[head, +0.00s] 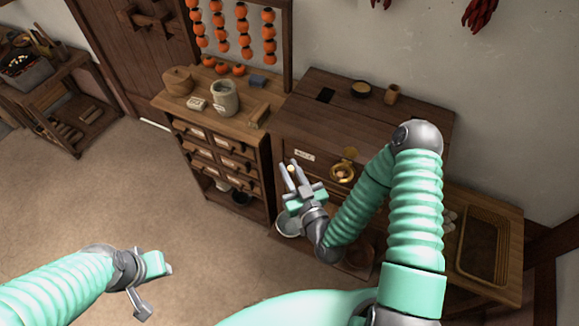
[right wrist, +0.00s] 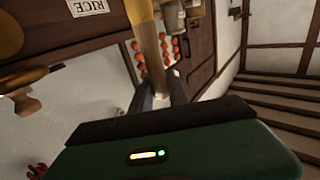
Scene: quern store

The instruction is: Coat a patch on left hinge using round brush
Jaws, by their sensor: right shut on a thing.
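My right gripper (head: 287,166) is in front of the dark wooden chest and shut on a slim handled thing, likely the round brush. In the head view only its small pale end (head: 291,168) shows between the fingers. In the right wrist view a tan wooden shaft (right wrist: 147,40) runs from between the fingers (right wrist: 158,92); its bristles cannot be made out. My left gripper (head: 154,284) is empty over the floor at the lower left, its fingers apart. I cannot make out the left hinge for certain in either view.
The dark chest (head: 320,125) bears a label (head: 303,155) and a brass bowl-like piece (head: 343,173). A drawer cabinet (head: 190,108) with a jar (head: 224,98) stands left of it, persimmon strings (head: 243,35) above. A basket (head: 484,245) is at right. The left floor is open.

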